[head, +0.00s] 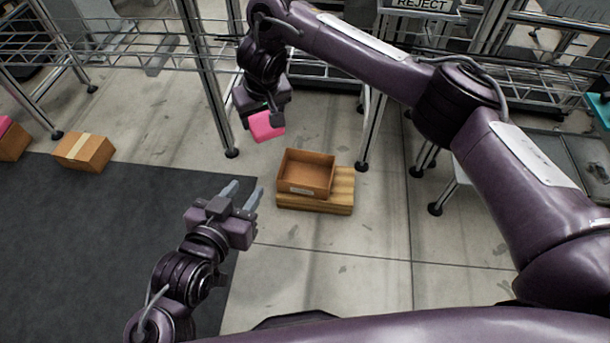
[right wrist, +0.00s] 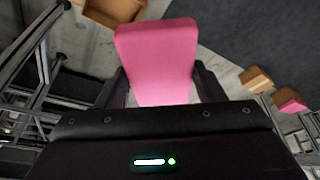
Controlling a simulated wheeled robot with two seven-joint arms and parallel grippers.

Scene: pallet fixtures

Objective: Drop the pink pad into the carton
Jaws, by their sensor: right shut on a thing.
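The pink pad (head: 266,126) hangs from my right gripper (head: 262,116), which is shut on it. In the right wrist view the pink pad (right wrist: 157,62) stands out between the two dark fingers of my right gripper (right wrist: 160,88). The open brown carton (head: 307,173) sits on a wooden pallet (head: 325,203) on the floor. It looks empty. The held pad is up and to the left of the carton in the head view, apart from it. Part of the carton (right wrist: 118,8) shows at the top of the right wrist view. My left gripper (head: 242,194) is open and empty, left of the pallet.
A closed, taped box (head: 85,151) stands at the left beside the dark mat (head: 100,245). Another box (head: 12,141) with a pink thing on top is at the left edge. Metal racks (head: 140,60) with legs stand behind. The floor right of the pallet is clear.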

